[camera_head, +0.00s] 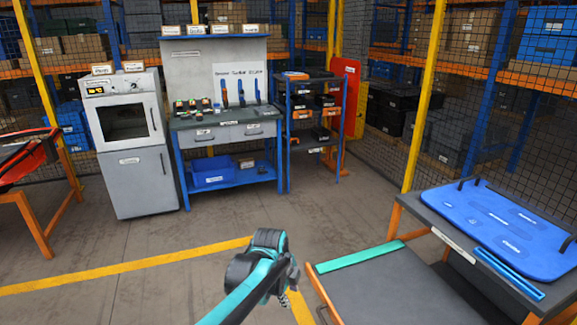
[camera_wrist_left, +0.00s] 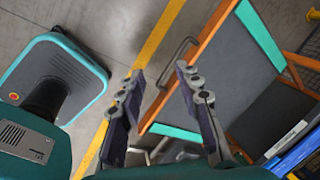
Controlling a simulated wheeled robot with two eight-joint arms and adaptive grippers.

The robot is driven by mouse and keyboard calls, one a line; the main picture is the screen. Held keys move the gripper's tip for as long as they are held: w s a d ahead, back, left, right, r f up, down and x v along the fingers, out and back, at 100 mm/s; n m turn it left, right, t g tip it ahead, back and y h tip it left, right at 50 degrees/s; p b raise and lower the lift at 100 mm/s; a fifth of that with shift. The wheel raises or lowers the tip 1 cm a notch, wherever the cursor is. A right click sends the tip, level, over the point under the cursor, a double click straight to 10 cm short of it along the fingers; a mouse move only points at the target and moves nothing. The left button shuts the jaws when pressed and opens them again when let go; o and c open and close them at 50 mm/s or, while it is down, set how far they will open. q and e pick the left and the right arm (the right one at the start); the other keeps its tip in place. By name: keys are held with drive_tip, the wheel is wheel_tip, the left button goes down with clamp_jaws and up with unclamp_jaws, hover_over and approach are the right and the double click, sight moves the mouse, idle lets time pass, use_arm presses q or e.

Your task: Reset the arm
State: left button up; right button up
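My left arm (camera_head: 250,280) reaches in from the bottom middle of the head view, teal with dark joints, over open floor. Its gripper fingers cannot be made out clearly there. In the left wrist view the left gripper (camera_wrist_left: 160,75) shows two dark fingers with grey linkages, spread apart with nothing between them. Bare floor and the edge of a framed table lie behind the fingers. The gripper appears to touch nothing. My right arm and gripper show in neither view.
A low grey-topped table (camera_head: 385,290) with an orange frame and a desk with a blue board (camera_head: 500,228) stand at right. An oven cabinet (camera_head: 135,140), a workbench (camera_head: 225,133) and a shelf rack (camera_head: 312,125) stand at the back. The middle floor is clear.

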use_arm(q)
drive_tip(key=s+a+r+n+t+y, duration=0.1)
drive_tip(key=s+a+n+t, duration=0.1)
drive_tip(key=s+a+n, duration=0.7)
drive_tip(key=s+a+r+n+t+y, duration=0.1)
drive_tip(key=s+a+r+n+t, duration=0.1)
drive_tip(key=s+a+n, duration=0.7)
drive_tip(key=s+n, duration=0.4)
drive_tip(key=shift+r+n, duration=0.15)
drive_tip(key=shift+n, duration=0.25)
